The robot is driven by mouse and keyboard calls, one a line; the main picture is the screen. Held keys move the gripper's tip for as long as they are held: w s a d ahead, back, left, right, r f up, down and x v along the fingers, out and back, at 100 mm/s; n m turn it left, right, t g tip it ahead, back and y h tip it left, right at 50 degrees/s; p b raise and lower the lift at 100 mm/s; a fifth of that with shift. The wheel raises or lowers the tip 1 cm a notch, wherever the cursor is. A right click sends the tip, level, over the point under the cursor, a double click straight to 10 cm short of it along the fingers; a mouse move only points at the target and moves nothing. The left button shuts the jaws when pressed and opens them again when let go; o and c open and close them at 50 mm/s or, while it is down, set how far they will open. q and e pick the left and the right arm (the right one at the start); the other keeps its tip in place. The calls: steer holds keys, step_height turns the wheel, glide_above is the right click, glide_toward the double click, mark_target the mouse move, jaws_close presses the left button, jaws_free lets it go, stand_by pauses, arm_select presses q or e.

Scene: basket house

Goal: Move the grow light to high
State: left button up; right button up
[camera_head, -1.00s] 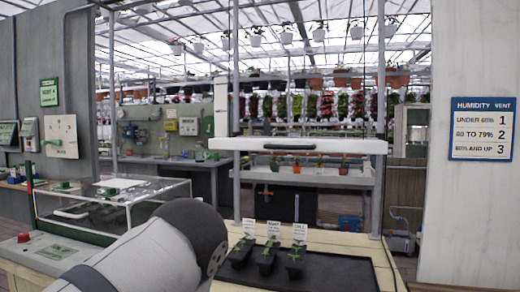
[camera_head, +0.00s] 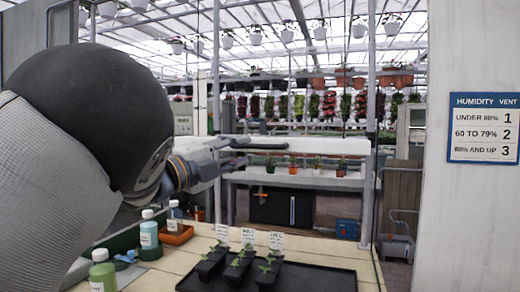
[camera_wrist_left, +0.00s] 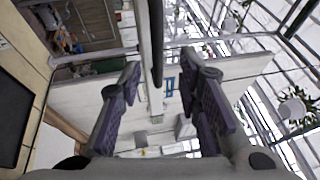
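The grow light (camera_head: 345,147) is a long white horizontal bar held between two grey posts, above the work table. Its dark handle (camera_head: 262,146) sits on the front face. My left gripper (camera_head: 240,149) is at the left part of the light, close to the handle, with my arm covering much of the left side. In the left wrist view the gripper's two fingers (camera_wrist_left: 160,75) are apart, and a dark bar, seemingly the handle (camera_wrist_left: 157,45), runs between them. I cannot tell whether they touch it. My right gripper is not in view.
A black tray (camera_head: 325,278) with labelled seedling pots (camera_head: 238,268) lies on the table below. A humidity sign (camera_head: 484,128) hangs on the right wall.

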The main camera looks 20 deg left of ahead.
mark_target(253, 147)
arm_select(q)
steer(key=x, duration=0.6)
steer(key=shift+w+d+f, duration=0.1)
steer(key=shift+w+f, duration=0.05)
steer(key=shift+w, duration=0.05)
jaws_close()
